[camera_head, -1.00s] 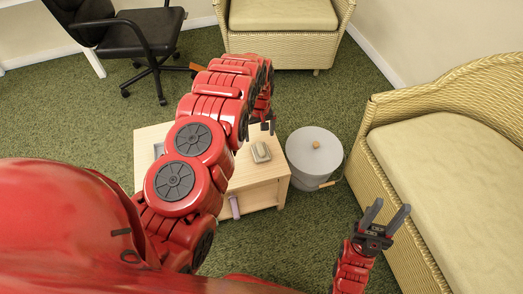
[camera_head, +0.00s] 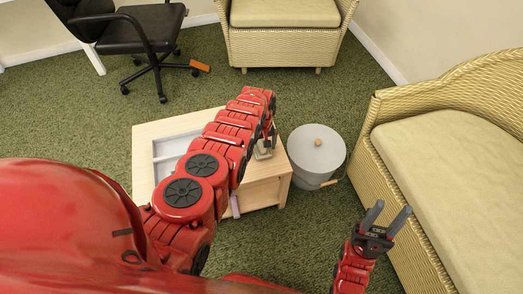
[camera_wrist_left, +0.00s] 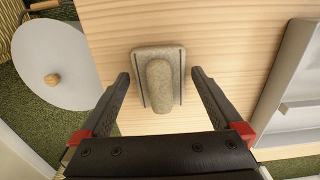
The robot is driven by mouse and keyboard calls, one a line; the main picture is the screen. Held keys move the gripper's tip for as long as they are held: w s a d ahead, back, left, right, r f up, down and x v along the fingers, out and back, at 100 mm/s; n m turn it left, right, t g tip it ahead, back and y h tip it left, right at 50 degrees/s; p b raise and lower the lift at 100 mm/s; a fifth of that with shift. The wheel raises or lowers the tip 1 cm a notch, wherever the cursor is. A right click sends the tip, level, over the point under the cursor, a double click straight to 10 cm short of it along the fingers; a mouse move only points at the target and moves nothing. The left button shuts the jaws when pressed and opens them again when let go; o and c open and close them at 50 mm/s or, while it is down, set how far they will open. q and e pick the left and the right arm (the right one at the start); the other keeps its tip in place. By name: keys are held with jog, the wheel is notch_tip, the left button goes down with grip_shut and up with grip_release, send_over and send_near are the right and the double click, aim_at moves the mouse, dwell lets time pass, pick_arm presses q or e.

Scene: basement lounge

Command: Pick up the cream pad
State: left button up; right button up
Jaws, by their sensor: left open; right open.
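The cream pad (camera_wrist_left: 141,62), a beige rectangular block with a rounded grip on top, lies on the light wooden table (camera_wrist_left: 225,35). In the head view the pad (camera_head: 262,155) is at the table's right side, partly hidden by my left gripper (camera_head: 268,140). In the left wrist view my left gripper (camera_wrist_left: 159,73) is open, with one finger to each side of the pad and gaps between. My right gripper (camera_head: 388,218) is open and empty, away from the table near the wicker sofa.
A grey compartment tray (camera_head: 170,147) is on the table's left part. A wicker sofa (camera_head: 455,140) is at right, a black office chair (camera_head: 130,35) at back left. A purple item (camera_head: 235,206) shows low in the table.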

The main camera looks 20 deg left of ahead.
pick_arm(q)
jog(key=shift+f, duration=0.5)
jog(key=shift+r, duration=0.15)
jog(key=shift+c, duration=0.4)
jog(key=c, duration=1.1)
